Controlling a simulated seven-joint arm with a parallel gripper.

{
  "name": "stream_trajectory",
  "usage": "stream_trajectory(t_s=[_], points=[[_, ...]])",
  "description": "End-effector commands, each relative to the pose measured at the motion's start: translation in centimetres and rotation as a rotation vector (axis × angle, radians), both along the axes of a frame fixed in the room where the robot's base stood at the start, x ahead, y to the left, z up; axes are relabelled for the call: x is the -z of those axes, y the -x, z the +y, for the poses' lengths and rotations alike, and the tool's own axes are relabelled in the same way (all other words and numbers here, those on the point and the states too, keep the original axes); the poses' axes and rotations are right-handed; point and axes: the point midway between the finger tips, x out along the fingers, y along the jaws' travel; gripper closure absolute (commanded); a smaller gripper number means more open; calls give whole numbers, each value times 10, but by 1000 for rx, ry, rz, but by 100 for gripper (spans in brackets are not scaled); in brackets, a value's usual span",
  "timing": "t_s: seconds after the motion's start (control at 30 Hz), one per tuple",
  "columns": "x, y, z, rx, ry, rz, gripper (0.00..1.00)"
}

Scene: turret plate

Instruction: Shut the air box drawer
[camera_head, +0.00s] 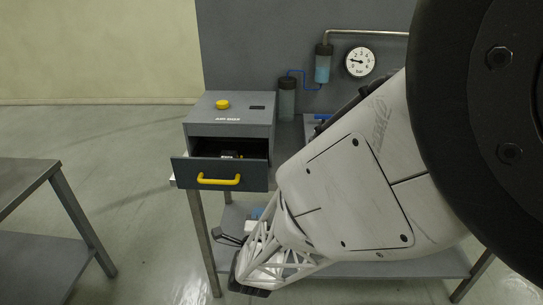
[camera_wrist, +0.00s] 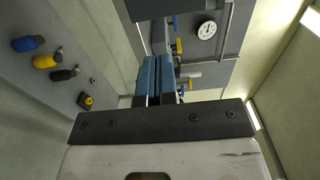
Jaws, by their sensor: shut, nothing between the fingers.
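The grey air box (camera_head: 229,115) stands at the left end of the bench, with a yellow knob (camera_head: 222,104) on top. Its drawer (camera_head: 181,172) is pulled out toward the front, and some dark contents show inside. A yellow handle (camera_head: 218,180) is on the drawer front. My gripper shows in the wrist view (camera_wrist: 157,68) with its blue finger pads together and nothing between them. In the head view it is small and partly hidden by my arm, below and right of the drawer handle and apart from it.
A pressure gauge (camera_head: 360,62) and blue-filled cylinders (camera_head: 323,64) with pipes are at the back panel. A separate grey table (camera_head: 22,180) stands at the left, with open floor between. Blue, yellow and black-ended fittings (camera_wrist: 46,61) show in the wrist view.

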Motion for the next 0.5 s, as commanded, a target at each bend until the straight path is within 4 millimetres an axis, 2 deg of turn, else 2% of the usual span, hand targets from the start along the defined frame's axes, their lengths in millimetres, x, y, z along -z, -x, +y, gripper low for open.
stream_trajectory(t_s=[0.5], points=[[1, -60, -1, 1, 2, 1, 100]])
